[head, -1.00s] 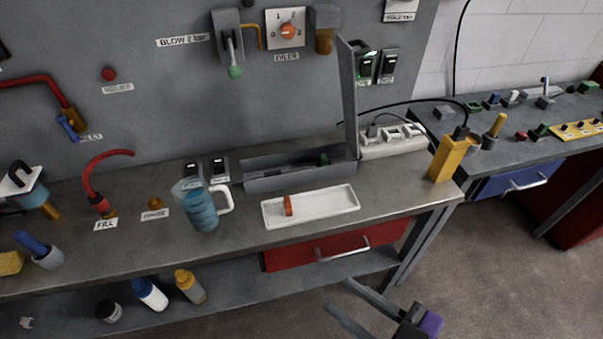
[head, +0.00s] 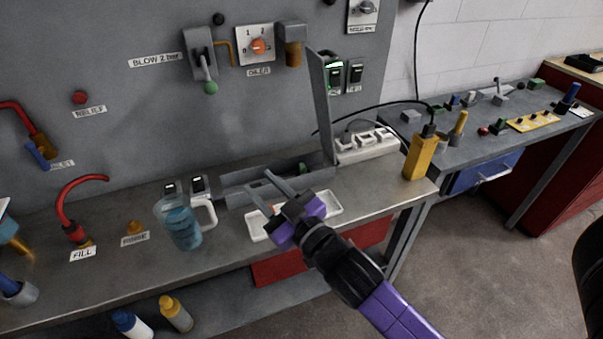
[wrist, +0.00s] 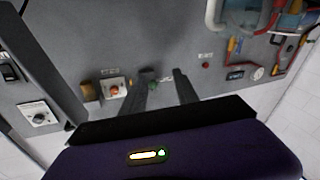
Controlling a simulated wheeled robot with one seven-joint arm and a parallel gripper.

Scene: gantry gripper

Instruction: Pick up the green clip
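A small green piece, which looks like the green clip (head: 302,168), lies inside the long grey open-topped box (head: 235,196) at the back of the bench. Its shape is too small to make out. My gripper (head: 259,180) is open and empty, with its two fingers apart. In the head view it appears over the box's left part, left of the green piece and apart from it. In the wrist view the open fingers (wrist: 160,82) point toward the wall panel, and I cannot make out the clip there.
A tall grey plate (head: 322,110) rises at the box's right end. A white tray (head: 258,229), partly hidden by my gripper, lies in front. A blue jug (head: 180,222) stands left, a yellow holder (head: 420,155) and white power strip (head: 365,146) right. A green-knobbed lever (head: 210,87) hangs above.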

